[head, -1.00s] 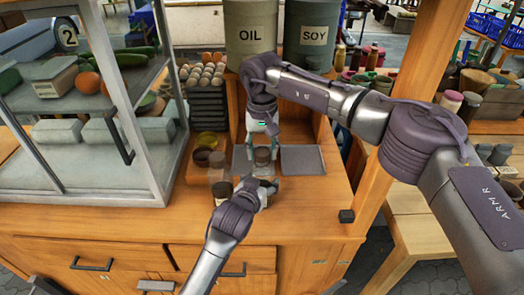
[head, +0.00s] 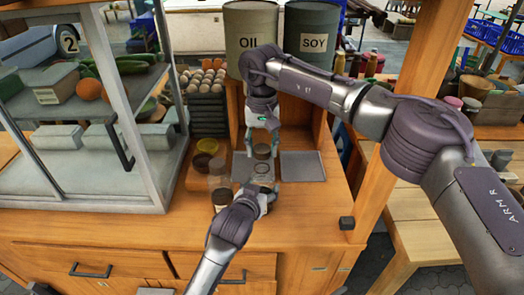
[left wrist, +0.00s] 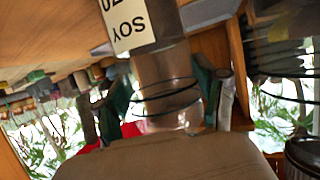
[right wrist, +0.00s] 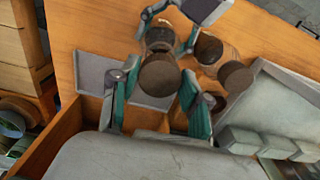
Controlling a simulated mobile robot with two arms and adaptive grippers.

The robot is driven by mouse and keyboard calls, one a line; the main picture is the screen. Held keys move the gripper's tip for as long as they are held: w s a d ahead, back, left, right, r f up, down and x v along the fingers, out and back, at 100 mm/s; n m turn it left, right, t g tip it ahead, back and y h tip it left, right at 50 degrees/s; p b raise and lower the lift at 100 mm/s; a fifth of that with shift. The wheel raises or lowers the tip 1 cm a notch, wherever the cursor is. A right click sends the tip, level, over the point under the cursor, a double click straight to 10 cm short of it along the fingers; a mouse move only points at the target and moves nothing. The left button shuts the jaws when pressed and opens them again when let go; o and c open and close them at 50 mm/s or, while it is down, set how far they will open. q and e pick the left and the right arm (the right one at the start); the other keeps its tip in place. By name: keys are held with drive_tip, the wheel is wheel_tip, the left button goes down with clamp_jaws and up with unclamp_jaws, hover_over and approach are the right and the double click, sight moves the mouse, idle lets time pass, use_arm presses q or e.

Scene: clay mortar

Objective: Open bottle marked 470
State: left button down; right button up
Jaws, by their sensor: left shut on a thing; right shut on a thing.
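The bottle, a clear brown-tinted cylinder (left wrist: 165,70), stands between the fingers of my left gripper (left wrist: 165,98) in the left wrist view. A white label (left wrist: 130,22) there reads "SOY" with "70" cut off by the frame edge. In the head view my left gripper (head: 257,188) is low over the counter, shut on the bottle (head: 262,172). My right gripper (head: 262,143) is above it, shut on a round brown lid (right wrist: 160,75). In the right wrist view the lid sits between my right fingers (right wrist: 155,90) and appears apart from the bottle (right wrist: 160,38).
Two more lidded jars (right wrist: 208,48) (right wrist: 237,78) stand close beside the bottle. A grey tray (head: 303,166) lies to the right and a glass-sided case (head: 90,110) stands to the left. Large OIL (head: 250,25) and SOY (head: 312,25) containers stand behind.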

wheel_tip(320, 180, up, 2)
drive_tip(key=shift+r, duration=0.25)
use_arm(q)
unclamp_jaws()
